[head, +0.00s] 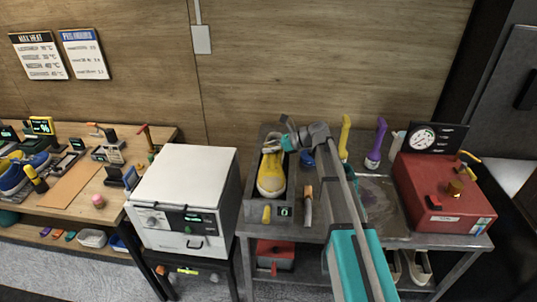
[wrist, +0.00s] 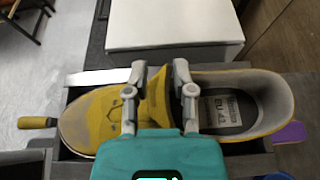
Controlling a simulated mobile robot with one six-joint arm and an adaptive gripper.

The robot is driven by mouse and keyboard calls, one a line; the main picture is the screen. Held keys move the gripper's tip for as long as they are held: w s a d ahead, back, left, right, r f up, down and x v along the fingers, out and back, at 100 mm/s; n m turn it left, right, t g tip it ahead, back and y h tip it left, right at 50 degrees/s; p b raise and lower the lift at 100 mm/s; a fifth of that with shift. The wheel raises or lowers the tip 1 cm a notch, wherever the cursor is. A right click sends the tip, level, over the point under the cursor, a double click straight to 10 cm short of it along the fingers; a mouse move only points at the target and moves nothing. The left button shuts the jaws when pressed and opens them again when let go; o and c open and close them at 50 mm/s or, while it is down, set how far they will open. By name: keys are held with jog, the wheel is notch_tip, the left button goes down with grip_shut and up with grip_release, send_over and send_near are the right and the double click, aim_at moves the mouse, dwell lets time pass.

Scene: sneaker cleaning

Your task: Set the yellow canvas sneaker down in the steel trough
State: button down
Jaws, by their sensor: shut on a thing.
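The yellow canvas sneaker (head: 271,178) lies lengthwise within the outline of the grey steel trough (head: 252,211), toe toward the front end with the yellow knob and small display. My gripper (head: 287,139) is at the sneaker's upper part, near the far end. In the wrist view my gripper (wrist: 160,98) is shut on the sneaker (wrist: 90,120) around its tongue area, between toe and open collar. Dark trough walls (wrist: 262,146) show around the shoe. I cannot tell whether the sole touches the trough floor, which the shoe hides.
A white oven-like box (head: 184,185) stands close on the left. A wooden-handled tool (head: 308,203) lies just right of the trough. Yellow (head: 345,137) and purple (head: 377,143) upright tools and a red gauge machine (head: 438,195) are further right.

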jog(key=shift+f, duration=0.5)
jog(key=shift+c, duration=2.2)
grip_release()
jog(key=shift+d, duration=0.1)
jog(key=p+v, duration=0.4)
jog(key=v, duration=0.8)
